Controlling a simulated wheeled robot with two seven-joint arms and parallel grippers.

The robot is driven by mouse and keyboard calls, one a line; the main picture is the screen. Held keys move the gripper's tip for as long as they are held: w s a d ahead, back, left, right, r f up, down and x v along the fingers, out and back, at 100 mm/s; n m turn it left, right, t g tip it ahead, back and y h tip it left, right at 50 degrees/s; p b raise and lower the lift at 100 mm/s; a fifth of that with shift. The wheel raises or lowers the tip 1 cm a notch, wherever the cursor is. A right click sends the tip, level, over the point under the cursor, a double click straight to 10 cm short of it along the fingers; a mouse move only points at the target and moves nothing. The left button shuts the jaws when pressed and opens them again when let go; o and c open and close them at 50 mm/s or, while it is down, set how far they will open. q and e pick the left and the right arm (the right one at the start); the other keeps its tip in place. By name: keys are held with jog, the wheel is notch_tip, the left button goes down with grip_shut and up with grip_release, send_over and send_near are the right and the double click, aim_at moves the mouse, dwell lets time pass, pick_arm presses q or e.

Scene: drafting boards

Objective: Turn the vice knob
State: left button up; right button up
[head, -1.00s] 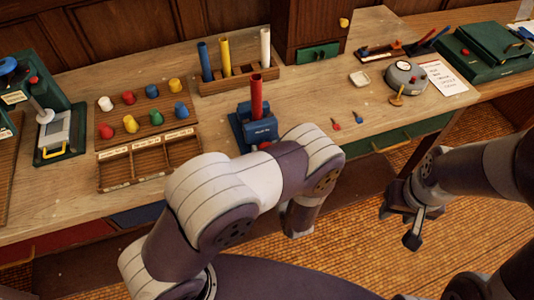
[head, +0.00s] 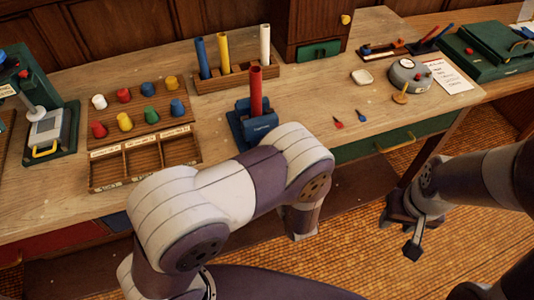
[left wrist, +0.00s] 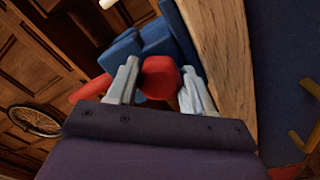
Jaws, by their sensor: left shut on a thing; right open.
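The blue vice (head: 244,128) stands at the front edge of the workbench, with a red rod (head: 256,92) upright in it. In the left wrist view the blue vice (left wrist: 142,46) is behind a red vice knob (left wrist: 160,76). My left gripper (left wrist: 160,84) has a finger on each side of the knob and is shut on it. In the head view my left arm hides this gripper and the knob. My right gripper (head: 402,230) is open and empty, over the floor in front of the bench.
Behind the vice is a wooden rack (head: 238,78) with blue, yellow and white rods. To its left are a board of coloured pegs (head: 138,111) and a sectioned wooden tray (head: 145,160).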

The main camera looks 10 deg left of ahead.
pick_arm(q)
jog(key=n+b, duration=0.1)
jog(key=f+n+b, duration=0.1)
jog(key=n, duration=0.1)
jog(key=shift+n, duration=0.3)
jog(key=n+b, duration=0.2)
jog(key=shift+n+b, duration=0.35)
jog(key=shift+n, duration=0.05)
jog(key=n+b, duration=0.4)
jog(key=b, duration=0.1)
jog(key=shift+r+n, duration=0.25)
jog(key=shift+n, duration=0.05)
jog(key=shift+c, duration=0.2)
jog(key=shift+d+r+n+b, duration=0.1)
jog(key=shift+r+n+b, duration=0.1)
jog(key=shift+n+b, duration=0.5)
jog(key=shift+r, duration=0.1)
jog(key=shift+r+n, duration=0.1)
jog(key=shift+n, duration=0.2)
